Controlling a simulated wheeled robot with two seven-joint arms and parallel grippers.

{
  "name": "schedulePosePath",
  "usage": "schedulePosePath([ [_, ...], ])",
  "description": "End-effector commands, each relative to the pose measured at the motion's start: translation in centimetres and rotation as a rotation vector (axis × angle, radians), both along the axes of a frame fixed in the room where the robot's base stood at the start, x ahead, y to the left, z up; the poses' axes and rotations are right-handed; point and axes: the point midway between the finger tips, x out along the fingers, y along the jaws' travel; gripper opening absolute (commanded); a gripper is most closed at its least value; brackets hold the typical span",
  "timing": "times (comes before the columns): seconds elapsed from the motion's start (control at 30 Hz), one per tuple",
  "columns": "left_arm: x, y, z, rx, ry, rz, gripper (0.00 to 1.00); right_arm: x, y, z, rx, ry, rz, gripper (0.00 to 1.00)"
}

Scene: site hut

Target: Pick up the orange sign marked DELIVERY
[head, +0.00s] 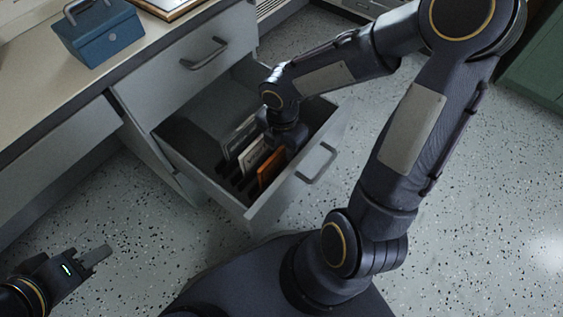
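An orange sign (271,167) stands on edge in an open drawer (235,207), nearest the drawer's front in a row of upright signs. Its lettering cannot be read from here. My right gripper (285,144) points down into the drawer, right at the top of the orange sign. Its fingers are hidden by its own body and the signs, so I cannot tell whether it touches or grips anything. My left gripper (93,259) is low at the left over the floor, away from the drawer, and holds nothing visible; its finger gap is unclear.
A white sign (252,157) and a grey one (237,138) stand behind the orange sign. The drawer walls surround them. A closed drawer (200,58) is above. A blue metal box (98,33) sits on the desk top (35,75). The speckled floor (480,190) is clear at right.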

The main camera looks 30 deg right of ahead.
Motion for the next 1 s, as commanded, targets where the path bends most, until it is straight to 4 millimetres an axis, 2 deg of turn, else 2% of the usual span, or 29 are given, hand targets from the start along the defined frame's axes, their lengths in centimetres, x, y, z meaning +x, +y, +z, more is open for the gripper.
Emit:
schedulePosePath([
  [0.03, 0.01, 0.0, -0.49, 0.0, 0.0, 0.0, 0.36, 0.0, 0.01, -0.64, 0.0, 0.0, -0.001, 0.35],
  [0.27, 0.0, 0.0, -0.25, 0.0, 0.0, 0.0, 0.36, 0.0, -0.01, -0.44, 0.0, -0.001, -0.002, 0.33],
  [0.5, 0.01, 0.01, -0.25, 0.0, 0.0, 0.0, 0.36, 0.0, -0.01, -0.43, 0.0, -0.001, -0.001, 0.02],
  [0.53, 0.01, 0.01, -0.25, 0.0, 0.0, 0.0, 0.36, 0.0, -0.01, -0.43, 0.0, -0.001, -0.001, 0.0],
  [1.0, 0.01, 0.0, 0.05, 0.0, 0.0, 0.0, 0.36, 0.04, -0.02, 0.02, 0.0, -0.002, -0.001, 0.0],
])
